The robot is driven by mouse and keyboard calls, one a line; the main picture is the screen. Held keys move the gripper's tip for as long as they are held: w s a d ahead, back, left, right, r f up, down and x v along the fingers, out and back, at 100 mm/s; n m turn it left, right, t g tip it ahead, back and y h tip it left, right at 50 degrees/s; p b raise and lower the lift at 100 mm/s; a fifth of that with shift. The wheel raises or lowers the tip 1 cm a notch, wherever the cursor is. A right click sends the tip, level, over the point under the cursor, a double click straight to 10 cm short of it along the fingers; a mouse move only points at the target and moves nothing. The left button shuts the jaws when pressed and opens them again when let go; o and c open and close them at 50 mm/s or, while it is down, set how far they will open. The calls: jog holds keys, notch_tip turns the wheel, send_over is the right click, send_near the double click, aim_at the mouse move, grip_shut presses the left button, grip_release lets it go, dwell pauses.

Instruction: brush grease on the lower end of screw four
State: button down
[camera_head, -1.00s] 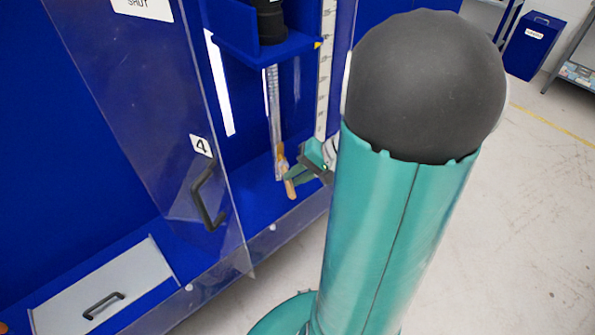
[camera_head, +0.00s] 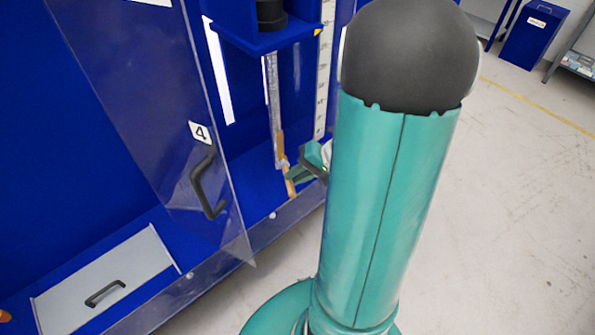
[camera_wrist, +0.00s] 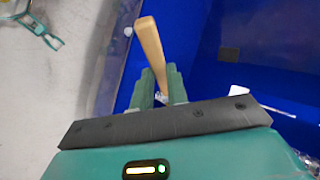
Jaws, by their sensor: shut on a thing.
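My gripper (camera_head: 304,171) is shut on a brush with a wooden handle (camera_head: 289,184), inside the open front of the blue cabinet. The handle (camera_wrist: 150,50) also shows in the wrist view, rising from between my green fingers (camera_wrist: 158,92). The brush's bristles are hidden or too small to tell. A long metal screw (camera_head: 273,100) hangs upright under a blue shelf, and its lower end is close beside the brush. I cannot tell whether they touch.
The clear door has a black handle (camera_head: 207,184). A grey drawer lid (camera_head: 105,280) lies at the cabinet's lower left. A white ruler strip (camera_head: 325,75) stands right of the screw. The grey floor (camera_head: 500,200) at right is clear; a blue bin (camera_head: 535,38) stands far back.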

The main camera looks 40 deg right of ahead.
notch_tip(320, 180, up, 7)
dwell(1.8)
jog(key=shift+r, duration=0.1)
jog(key=shift+s+d, duration=0.1)
jog(key=shift+s, duration=2.8)
jog(key=shift+s, duration=0.15)
jog(key=s, duration=0.2)
jog(key=shift+s, duration=0.4)
